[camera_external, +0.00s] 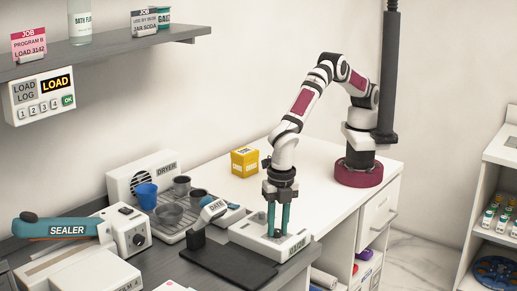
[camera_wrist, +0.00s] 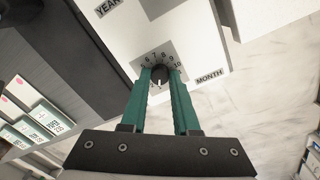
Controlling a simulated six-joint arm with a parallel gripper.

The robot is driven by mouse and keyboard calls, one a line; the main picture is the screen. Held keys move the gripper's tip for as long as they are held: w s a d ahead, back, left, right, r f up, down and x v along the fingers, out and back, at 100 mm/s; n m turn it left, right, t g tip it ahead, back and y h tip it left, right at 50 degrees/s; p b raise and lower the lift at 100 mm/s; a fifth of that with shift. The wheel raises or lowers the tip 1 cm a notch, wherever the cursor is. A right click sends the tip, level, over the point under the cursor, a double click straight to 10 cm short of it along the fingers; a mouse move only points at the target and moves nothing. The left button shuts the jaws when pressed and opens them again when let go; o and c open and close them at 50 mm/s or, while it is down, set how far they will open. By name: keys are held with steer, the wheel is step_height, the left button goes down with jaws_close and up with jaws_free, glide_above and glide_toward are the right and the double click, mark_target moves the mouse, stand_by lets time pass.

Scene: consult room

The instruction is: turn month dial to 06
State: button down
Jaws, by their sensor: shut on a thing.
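My gripper (camera_wrist: 160,80) has teal fingers shut on the month dial from both sides. In the external view my gripper (camera_external: 277,233) points straight down onto the white dater base (camera_external: 296,247), and its fingers hide the dial there.
A YEAR label (camera_wrist: 107,7) lies at the upper left of the plate. A dark mat (camera_external: 228,262) lies in front of the dater. A dryer (camera_external: 143,172) with cups on its rack stands to the left, with a sealer (camera_external: 68,228) farther left. A yellow box (camera_external: 245,161) stands behind.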

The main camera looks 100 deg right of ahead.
steer(key=m, duration=0.6)
steer(key=shift+m, duration=0.4)
steer(key=m, duration=1.3)
steer(key=shift+w+m, duration=0.1)
steer(key=shift+m, duration=0.2)
steer(key=m, duration=0.6)
steer(key=shift+g, duration=0.3)
steer(key=shift+m, duration=0.3)
steer(key=c, duration=0.7)
jaws_free()
